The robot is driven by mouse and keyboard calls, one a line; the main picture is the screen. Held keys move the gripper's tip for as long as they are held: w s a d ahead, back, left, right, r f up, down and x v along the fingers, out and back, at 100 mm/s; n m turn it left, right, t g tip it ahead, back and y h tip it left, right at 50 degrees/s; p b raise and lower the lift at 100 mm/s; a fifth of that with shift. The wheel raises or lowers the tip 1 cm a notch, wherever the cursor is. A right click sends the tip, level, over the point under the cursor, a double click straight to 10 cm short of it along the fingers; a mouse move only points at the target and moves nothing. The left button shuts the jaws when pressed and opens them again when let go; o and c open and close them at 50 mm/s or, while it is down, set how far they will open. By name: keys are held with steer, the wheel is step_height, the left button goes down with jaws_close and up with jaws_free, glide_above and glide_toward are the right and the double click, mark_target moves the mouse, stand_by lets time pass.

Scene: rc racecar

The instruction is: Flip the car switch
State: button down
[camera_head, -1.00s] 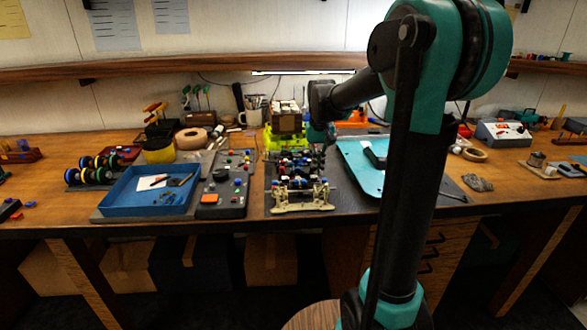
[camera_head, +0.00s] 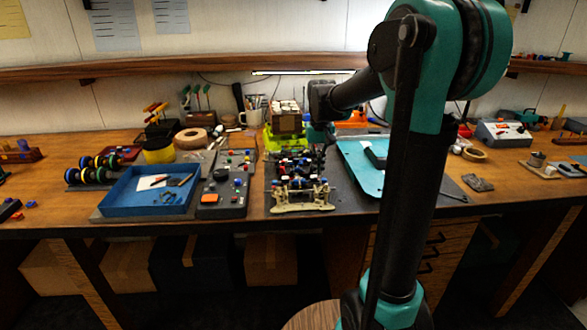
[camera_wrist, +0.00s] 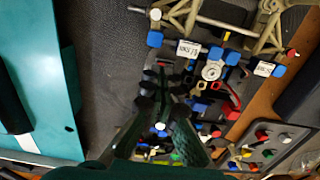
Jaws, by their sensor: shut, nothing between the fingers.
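The car chassis (camera_head: 300,196) sits on a dark mat in the middle of the bench, with its beige suspension arms toward the front edge. In the wrist view its beige arms (camera_wrist: 183,14), blue parts, silver round part (camera_wrist: 212,71) and red leads (camera_wrist: 231,104) show. I cannot tell which small part is the switch. My gripper (camera_wrist: 163,72) is shut and empty, pointing down over the side of the chassis. In the head view my gripper (camera_head: 322,155) is small and dark at the chassis's far right. Whether its tips touch the car is unclear.
Behind stands a green-based box of small parts (camera_head: 285,124). Bare mat (camera_wrist: 105,75) lies left of my fingers.

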steer(key=shift+f, duration=1.05)
stand_by(0.8)
steer(key=shift+r, duration=3.55)
